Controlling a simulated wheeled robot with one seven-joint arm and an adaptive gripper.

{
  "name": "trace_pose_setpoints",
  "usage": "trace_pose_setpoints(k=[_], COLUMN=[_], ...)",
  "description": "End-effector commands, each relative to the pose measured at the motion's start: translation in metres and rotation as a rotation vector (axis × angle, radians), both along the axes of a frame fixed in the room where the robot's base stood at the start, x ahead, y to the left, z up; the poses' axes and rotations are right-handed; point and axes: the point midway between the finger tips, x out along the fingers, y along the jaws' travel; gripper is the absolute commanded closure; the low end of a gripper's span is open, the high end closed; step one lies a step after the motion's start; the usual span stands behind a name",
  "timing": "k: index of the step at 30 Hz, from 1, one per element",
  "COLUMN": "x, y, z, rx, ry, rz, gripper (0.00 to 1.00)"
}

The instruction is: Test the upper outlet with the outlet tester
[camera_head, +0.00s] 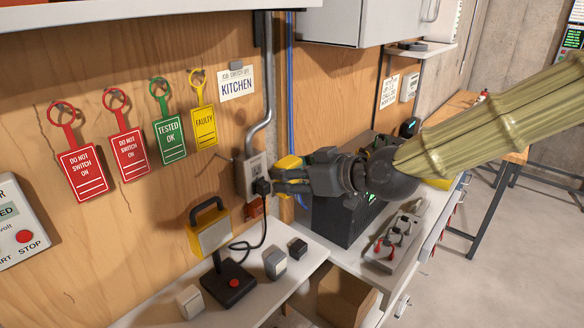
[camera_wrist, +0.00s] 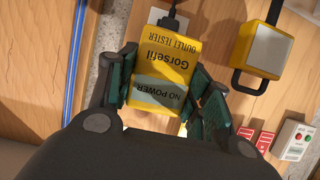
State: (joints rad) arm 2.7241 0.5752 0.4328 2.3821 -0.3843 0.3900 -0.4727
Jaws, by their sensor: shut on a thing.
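My gripper (camera_head: 283,180) is shut on the yellow outlet tester (camera_head: 289,162), just right of the outlet (camera_head: 256,167) on the wooden wall. In the wrist view the tester (camera_wrist: 166,62) sits between both fingers, its face to the camera, with a pale panel reading "NO POWER". A black plug (camera_head: 262,186) with a cord is in the lower part of the outlet. The upper socket shows uncovered in the head view. In the wrist view the tester hides part of the outlet plate (camera_wrist: 154,17); I see no contact between them.
A yellow work light (camera_head: 208,237), a black box with a red button (camera_head: 230,284) and small blocks stand on the shelf below. Red, green and yellow tags (camera_head: 168,140) hang left. A grey conduit (camera_head: 266,110) runs above the outlet. A dark case (camera_head: 340,218) stands under my gripper.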

Motion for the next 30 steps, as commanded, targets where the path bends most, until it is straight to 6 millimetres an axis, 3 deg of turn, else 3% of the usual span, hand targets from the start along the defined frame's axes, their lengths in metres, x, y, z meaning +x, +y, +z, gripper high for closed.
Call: trace_pose_setpoints(k=[30], x=[0.045], y=[0.044], z=[0.0], rx=[-0.001], ry=[-0.001], rz=[-0.002], gripper=[0.75])
